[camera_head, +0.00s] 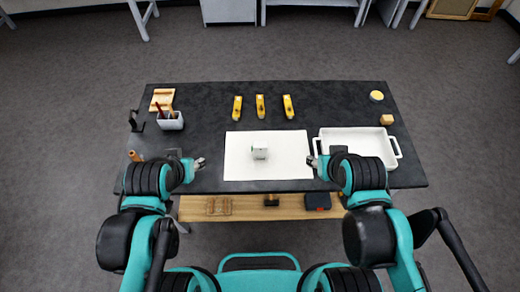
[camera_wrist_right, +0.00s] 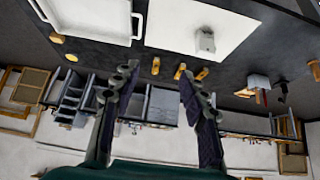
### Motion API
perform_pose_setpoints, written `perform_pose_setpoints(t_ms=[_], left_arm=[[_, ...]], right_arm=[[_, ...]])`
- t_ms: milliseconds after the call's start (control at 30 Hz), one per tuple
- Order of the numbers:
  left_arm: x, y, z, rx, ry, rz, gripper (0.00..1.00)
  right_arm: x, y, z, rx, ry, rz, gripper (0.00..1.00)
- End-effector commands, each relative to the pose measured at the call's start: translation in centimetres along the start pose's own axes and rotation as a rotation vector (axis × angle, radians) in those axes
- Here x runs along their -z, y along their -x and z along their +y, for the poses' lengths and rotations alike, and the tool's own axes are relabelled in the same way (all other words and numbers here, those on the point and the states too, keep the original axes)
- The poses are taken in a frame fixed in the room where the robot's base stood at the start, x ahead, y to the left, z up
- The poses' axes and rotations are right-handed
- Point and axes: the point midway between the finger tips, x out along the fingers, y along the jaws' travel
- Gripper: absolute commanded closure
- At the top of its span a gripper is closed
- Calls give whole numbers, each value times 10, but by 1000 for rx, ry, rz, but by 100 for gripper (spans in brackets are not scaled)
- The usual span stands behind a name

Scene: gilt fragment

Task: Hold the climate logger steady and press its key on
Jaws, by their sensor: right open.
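The climate logger, a small pale grey block (camera_head: 260,153), sits on the white mat (camera_head: 241,170) in the middle of the table; its key is too small to tell. In the right wrist view the logger (camera_wrist_right: 206,41) stands on the mat (camera_wrist_right: 176,27), beyond my fingers. My left gripper (camera_head: 201,163) is left of the mat, apart from the logger; its fingers are too small to tell if they are open. My right gripper (camera_head: 311,161) is at the mat's right edge, apart from the logger. In the right wrist view my right gripper (camera_wrist_right: 156,78) is open and empty.
A white tray (camera_head: 397,147) stands at the right, partly behind my right arm. Several yellow tools (camera_head: 260,106) lie behind the mat. A pen cup (camera_head: 171,123) stands at the left, and a wooden block (camera_head: 386,119) lies at the right. The mat around the logger is clear.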

Motion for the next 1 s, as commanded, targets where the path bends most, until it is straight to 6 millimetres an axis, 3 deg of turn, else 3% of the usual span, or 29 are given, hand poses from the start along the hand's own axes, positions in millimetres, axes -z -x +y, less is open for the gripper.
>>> perform_pose_setpoints(t_ms=[267,700,1000], left_arm=[[-13,-19,0,0,0,0,60],[-54,-75,0,0,0,0,60],[-80,-112,0,0,0,0,60]], right_arm=[[3,-27,-12,67,-203,-81,55],[28,-131,-61,305,-921,-458,55],[41,-212,-78,438,-1314,-788,55]])
